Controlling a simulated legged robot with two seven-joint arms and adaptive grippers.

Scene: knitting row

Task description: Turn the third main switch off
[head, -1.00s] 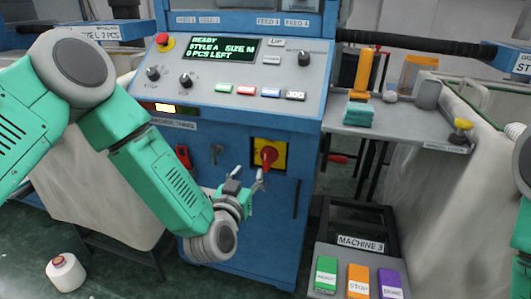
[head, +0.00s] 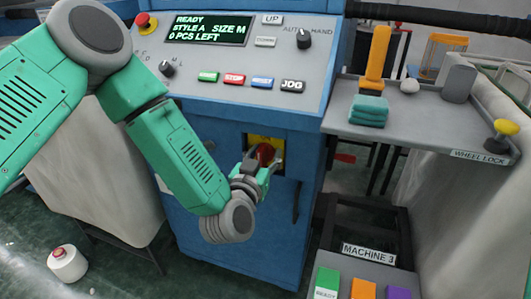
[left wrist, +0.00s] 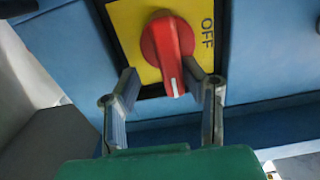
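The main switch (head: 264,152) is a red rotary handle on a yellow plate (head: 252,139) on the front of the blue machine. In the left wrist view the red handle (left wrist: 168,44) points down the picture, with a white line near its lower end. The word OFF is printed to its right on the yellow plate (left wrist: 130,22). My left gripper (head: 262,166) is open in front of the switch. In the left wrist view its two fingers (left wrist: 163,84) stand apart on either side of the handle's lower end, with gaps visible. My right gripper is out of view.
Above is a sloped panel with a display (head: 208,29) reading READY, STYLE A, SIZE M, 0 PCS LEFT. A grey shelf (head: 425,118) stands to the right. Below it is a MACHINE 3 sign (head: 368,252) with coloured blocks. A white cone (head: 67,263) stands on the floor.

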